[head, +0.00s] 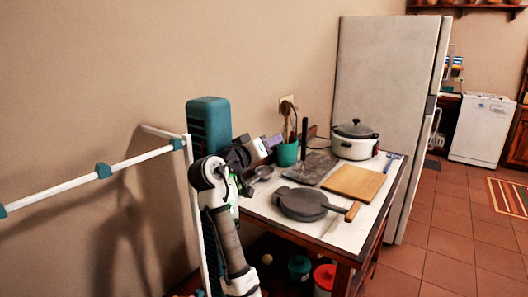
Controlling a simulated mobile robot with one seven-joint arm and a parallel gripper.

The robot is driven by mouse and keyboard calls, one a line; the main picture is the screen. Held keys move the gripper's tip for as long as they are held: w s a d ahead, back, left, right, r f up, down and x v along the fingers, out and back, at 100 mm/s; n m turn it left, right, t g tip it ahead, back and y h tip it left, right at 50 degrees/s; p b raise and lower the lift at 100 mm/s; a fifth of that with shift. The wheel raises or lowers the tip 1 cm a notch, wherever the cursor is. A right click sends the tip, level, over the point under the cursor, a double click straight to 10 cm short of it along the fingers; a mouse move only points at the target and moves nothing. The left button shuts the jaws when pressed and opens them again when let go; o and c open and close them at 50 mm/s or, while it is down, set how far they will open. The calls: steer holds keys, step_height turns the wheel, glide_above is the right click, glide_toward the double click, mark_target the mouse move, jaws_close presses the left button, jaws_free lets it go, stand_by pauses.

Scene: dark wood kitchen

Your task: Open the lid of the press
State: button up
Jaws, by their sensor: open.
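A green utensil pot (287,154) stands behind. A fridge (386,90) stands beyond.

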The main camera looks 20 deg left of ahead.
steer(key=shift+s+a, duration=0.15)
steer(key=shift+s, duration=0.4)
